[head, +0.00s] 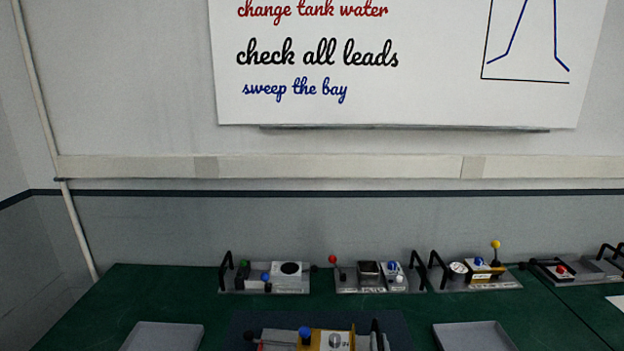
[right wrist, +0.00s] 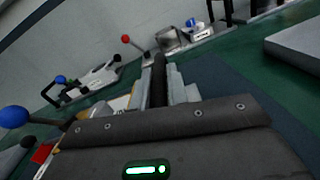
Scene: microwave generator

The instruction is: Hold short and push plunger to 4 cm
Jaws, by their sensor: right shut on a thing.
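A device (head: 318,341) with a yellow panel, a blue ball knob (head: 305,332) and a round grey dial (head: 336,341) is cut off at the bottom of the head view. A black upright handle (head: 377,333) stands at its right end. In the right wrist view, my right gripper (right wrist: 158,88) is shut on a dark bar, which looks like that handle; its body hides most of the device. The blue knob on its dark lever also shows there (right wrist: 14,117), left of the gripper. I cannot tell which part is the plunger or the short. My left gripper is not in view.
Several similar devices stand along the back of the green table: one with a green knob (head: 243,263), one with a red knob (head: 332,259), one with a yellow knob (head: 495,244). Grey trays lie left (head: 163,338) and right (head: 475,337).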

